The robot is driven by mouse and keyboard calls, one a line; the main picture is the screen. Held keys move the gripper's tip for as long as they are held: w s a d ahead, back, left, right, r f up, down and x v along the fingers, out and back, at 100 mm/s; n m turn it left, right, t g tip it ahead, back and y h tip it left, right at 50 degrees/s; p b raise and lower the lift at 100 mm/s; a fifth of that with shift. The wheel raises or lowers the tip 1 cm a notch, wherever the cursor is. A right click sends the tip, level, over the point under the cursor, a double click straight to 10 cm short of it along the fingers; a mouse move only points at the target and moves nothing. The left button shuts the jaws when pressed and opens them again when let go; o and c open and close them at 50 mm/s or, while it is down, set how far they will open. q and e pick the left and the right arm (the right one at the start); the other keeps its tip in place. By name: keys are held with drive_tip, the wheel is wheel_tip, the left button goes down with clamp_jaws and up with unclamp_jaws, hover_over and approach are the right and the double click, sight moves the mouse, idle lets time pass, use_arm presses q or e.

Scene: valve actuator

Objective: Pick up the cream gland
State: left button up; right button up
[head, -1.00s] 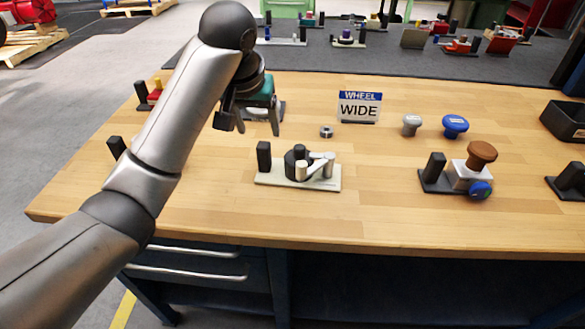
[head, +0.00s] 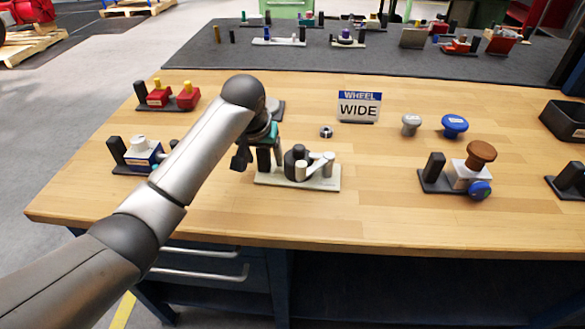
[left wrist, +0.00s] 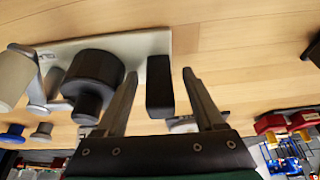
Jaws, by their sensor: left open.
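The assembly beside my left gripper has a pale cream base plate (head: 325,182), a black post (left wrist: 159,88), a black round body (head: 296,160) and a short cream cylinder (head: 328,159) on a grey link. In the left wrist view the cream cylinder (left wrist: 13,76) is at the far left edge. I cannot tell for sure which cream part is the gland. My left gripper (head: 262,151) is low over the plate's left end, partly hidden by its arm. In the left wrist view its open fingers (left wrist: 159,74) appear on either side of the black post, apart from it.
A small metal ring (head: 326,131) and a WIDE sign (head: 359,106) stand behind. Grey (head: 410,124) and blue (head: 454,125) knobs are to the right, near a brown-topped fixture (head: 481,155). A blue fixture (head: 144,155) is left.

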use_arm(q)
drive_tip(key=shift+c, duration=0.2)
clamp_jaws()
idle(0.4)
drive_tip(key=shift+w+r, duration=0.1)
idle(0.8)
